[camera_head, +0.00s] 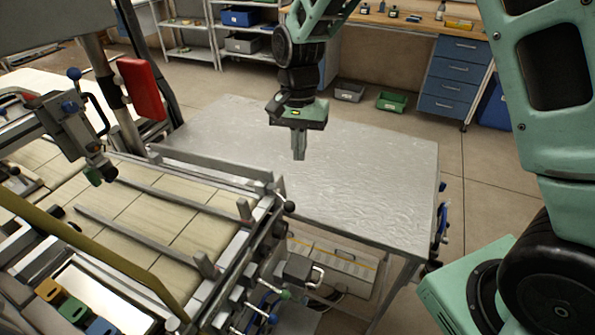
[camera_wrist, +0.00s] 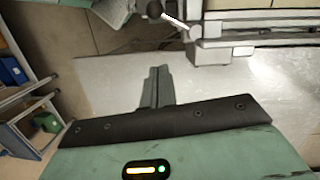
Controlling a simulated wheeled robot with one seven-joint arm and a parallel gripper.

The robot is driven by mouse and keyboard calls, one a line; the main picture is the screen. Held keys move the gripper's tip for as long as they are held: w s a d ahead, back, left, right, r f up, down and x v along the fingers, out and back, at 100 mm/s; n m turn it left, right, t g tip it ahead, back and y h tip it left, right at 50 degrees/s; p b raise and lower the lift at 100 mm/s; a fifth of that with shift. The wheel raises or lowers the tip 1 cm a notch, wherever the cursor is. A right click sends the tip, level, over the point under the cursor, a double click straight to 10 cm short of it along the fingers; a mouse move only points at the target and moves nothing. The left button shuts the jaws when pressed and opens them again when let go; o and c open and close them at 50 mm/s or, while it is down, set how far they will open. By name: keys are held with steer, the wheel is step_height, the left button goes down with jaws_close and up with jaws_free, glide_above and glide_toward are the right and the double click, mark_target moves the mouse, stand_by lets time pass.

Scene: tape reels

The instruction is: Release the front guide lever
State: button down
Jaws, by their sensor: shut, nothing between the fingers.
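My gripper (camera_head: 299,154) is shut and empty. It hangs above the bare metal table, pointing down, apart from the machine. In the wrist view its closed fingers (camera_wrist: 157,84) stand over the table surface. A lever with a dark ball knob (camera_head: 288,206) sticks out at the machine's right corner, at the end of a guide rail, below and left of my gripper. A metal lever with a black knob (camera_wrist: 155,10) also shows at the top of the wrist view. Several other handles sit along the machine's front side; I cannot tell for certain which is the front guide lever.
The conveyor machine (camera_head: 150,215) with metal rails fills the left. The metal table (camera_head: 375,165) beside it is clear. Green-tipped handles (camera_head: 285,295) jut from the machine's side. A red box (camera_head: 141,89) hangs on a post. Blue drawers (camera_head: 452,75) and shelves stand behind.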

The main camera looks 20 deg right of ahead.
steer(key=r, duration=0.3)
steer(key=shift+w+d+r, duration=0.1)
steer(key=shift+w+r, duration=0.1)
steer(key=shift+r, duration=0.1)
steer(key=s+a+n+t+b, duration=0.1)
steer(key=s+a+n, duration=0.2)
steer(key=s+n, duration=0.4)
steer(key=s+a+r+n, duration=0.1)
steer(key=s+n, duration=0.7)
steer(key=s, duration=1.1)
steer(key=shift+s+a+r+t+b, duration=0.2)
steer(key=shift+a+t+b, duration=0.2)
steer(key=shift+a, duration=0.5)
